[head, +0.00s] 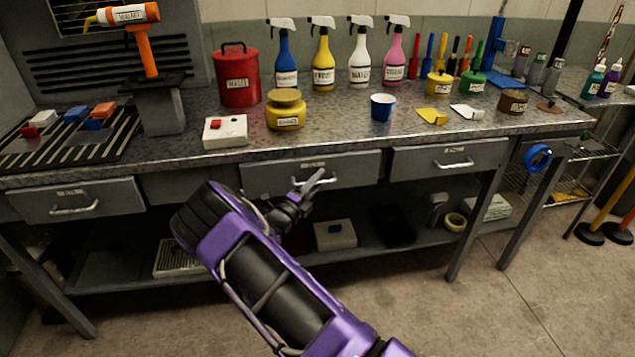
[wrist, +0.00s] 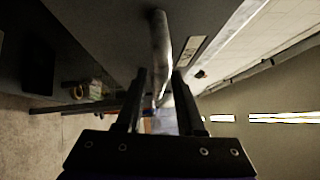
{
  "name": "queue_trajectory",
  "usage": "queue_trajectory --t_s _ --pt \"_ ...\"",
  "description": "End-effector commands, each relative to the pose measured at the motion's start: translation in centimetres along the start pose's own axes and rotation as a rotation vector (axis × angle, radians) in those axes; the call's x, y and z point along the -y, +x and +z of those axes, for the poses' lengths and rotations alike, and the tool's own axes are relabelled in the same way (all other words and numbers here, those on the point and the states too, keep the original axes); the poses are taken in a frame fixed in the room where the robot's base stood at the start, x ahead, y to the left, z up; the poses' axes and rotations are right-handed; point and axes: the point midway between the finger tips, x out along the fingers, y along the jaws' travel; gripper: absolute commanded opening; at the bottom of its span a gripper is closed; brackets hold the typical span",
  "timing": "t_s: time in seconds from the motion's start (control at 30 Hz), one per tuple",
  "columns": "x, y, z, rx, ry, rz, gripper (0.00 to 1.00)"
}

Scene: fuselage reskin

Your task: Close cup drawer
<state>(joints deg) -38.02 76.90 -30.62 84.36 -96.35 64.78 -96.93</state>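The middle drawer (head: 350,168) sits under the front edge of the workbench, and its label is too small to read. It looks nearly flush; I cannot tell whether a small gap remains. My gripper (head: 312,183) is at its bar handle, which it partly hides in the head view. In the wrist view the handle (wrist: 160,45) runs between the two spread fingers of my gripper (wrist: 160,78), with visible space beside it. A left drawer (head: 110,196) and a right drawer (head: 425,163) have similar handles. A blue cup (head: 383,108) stands on the bench above.
The workbench (head: 340,130) carries a red can (head: 236,78), several spray bottles, a yellow pot (head: 286,112) and a white box (head: 225,132). A lower shelf (head: 385,250) holds boxes. A bench leg (head: 475,225) stands to the right. Open floor lies in front.

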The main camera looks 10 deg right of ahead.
Motion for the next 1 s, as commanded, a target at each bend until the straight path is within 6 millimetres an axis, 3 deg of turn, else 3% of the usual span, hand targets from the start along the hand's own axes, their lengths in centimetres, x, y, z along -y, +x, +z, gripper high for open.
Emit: queue_trajectory --t_s 0.63,0.77,1.0 --pt "-0.2 -0.7 -0.1 -0.001 -0.002 0.003 0.45" --pt "-0.1 -2.7 0.0 0.001 -0.004 0.004 0.45" --pt "-0.1 -8.5 0.0 0.002 -0.003 0.004 0.45"
